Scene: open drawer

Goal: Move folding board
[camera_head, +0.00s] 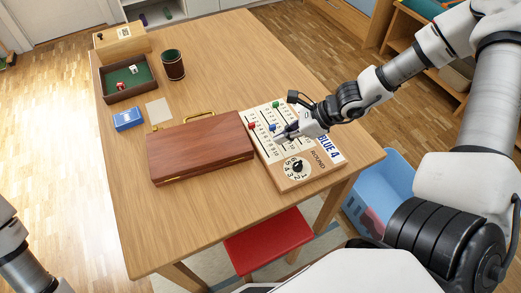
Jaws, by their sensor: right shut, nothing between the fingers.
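The folding board (198,150) looks like a shut brown wooden case with brass fittings. It lies flat on the table, with a brass handle on its far side. My right gripper (281,135) is shut and empty, over the scoreboard (306,168) just right of the folding board. I cannot tell if its tips touch the scoreboard. The scoreboard has numbered columns, coloured pegs, a round dial and the words "BLUE 4" and "ROUND". My arm and gripper hide part of it. Only a piece of my left arm shows at the lower left; its gripper is out of view.
On the table's left are a dice tray (105,93), a dark cup (173,65), a blue card box (128,119), a pale card (158,111) and a wooden box (122,45). The table (235,65) is clear behind. A red stool (268,240) and blue bin (375,190) stand near the front edge.

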